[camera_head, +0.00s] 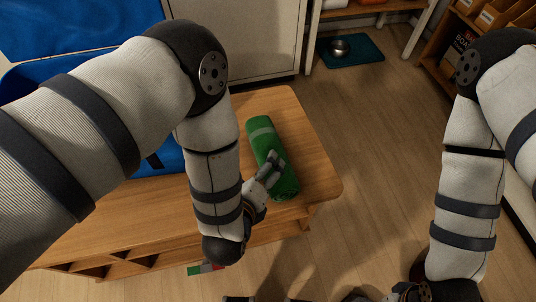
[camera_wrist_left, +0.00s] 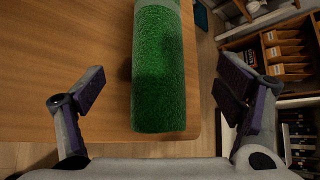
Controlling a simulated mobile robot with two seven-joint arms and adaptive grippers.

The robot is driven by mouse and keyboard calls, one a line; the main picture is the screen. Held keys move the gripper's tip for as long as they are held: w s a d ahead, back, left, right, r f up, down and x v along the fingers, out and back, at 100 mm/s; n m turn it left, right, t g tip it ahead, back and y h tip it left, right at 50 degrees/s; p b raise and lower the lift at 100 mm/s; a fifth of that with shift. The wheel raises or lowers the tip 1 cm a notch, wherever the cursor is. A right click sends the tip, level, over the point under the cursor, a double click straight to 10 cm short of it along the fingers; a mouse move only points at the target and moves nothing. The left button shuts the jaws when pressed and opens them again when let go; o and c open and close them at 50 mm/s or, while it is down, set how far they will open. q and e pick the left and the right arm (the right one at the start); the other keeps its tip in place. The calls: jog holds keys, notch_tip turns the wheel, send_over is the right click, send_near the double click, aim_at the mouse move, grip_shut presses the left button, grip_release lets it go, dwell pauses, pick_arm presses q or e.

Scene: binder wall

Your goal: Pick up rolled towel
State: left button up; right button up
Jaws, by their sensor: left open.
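A rolled green towel (camera_head: 283,178) with a paler green band lies on the right part of a wooden bench top, near its right edge. My left gripper (camera_head: 270,170) is at the towel's near end in the head view. In the left wrist view the towel (camera_wrist_left: 158,75) runs between the two fingers of my left gripper (camera_wrist_left: 163,92). The fingers are wide open, with a gap on each side of the towel. My right arm shows at the right of the head view, but whether its gripper is open or shut cannot be made out at the bottom edge.
The wooden bench (camera_head: 120,225) has open compartments below its top. A blue item (camera_head: 165,160) lies behind my left arm. A metal bowl (camera_head: 340,47) stands on a teal mat (camera_head: 362,52) on the floor. A shelf (camera_wrist_left: 285,50) stands at the right. The floor right of the bench is clear.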

aim_at(266, 155)
pick_arm(q)
jog(key=b+x, duration=0.1)
jog(key=x, duration=0.4)
jog(key=b+x, duration=0.1)
jog(key=x, duration=0.4)
jog(key=shift+w+a+f, duration=0.15)
jog(key=shift+f, duration=0.4)
jog(key=shift+r, duration=0.1)
jog(key=shift+c, duration=0.3)
pick_arm(e)
jog(key=s+f+g, duration=0.1)
jog(key=s+f, duration=0.1)
jog(key=shift+s+f, duration=0.25)
jog(key=shift+f, duration=0.05)
